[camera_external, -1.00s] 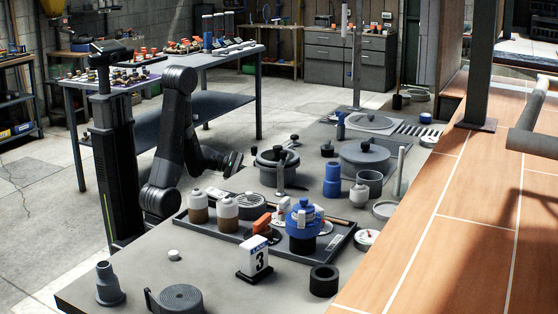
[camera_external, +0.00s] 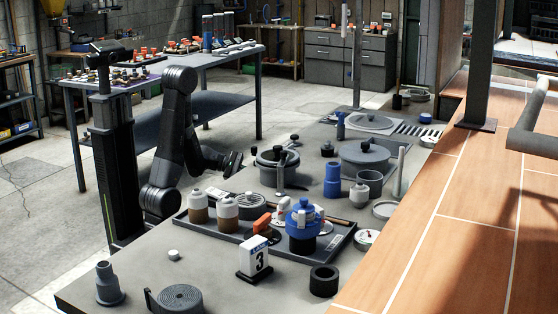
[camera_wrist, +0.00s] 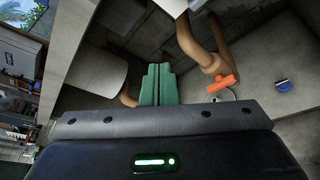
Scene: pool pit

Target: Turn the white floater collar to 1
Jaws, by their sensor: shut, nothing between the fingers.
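My gripper (camera_external: 234,163) is a small dark shape at the end of my folded arm, to the left of the grey lidded pots and above the counter's left side. In the wrist view its green fingers (camera_wrist: 157,85) are together and empty, with nothing touching them. On the dark tray (camera_external: 345,240) stands a blue floater (camera_external: 303,218) with a dark lower part and small white pieces on it. A small white upright piece (camera_external: 281,207) stands just left of it. I cannot tell which piece is the white floater collar, and no setting on it is readable.
The tray also holds two white-capped bottles (camera_external: 227,210) and an orange piece (camera_external: 262,223). A white block marked 3 (camera_external: 254,258) stands before it. The wrist view shows pipes (camera_wrist: 195,45) and an orange handle (camera_wrist: 222,84).

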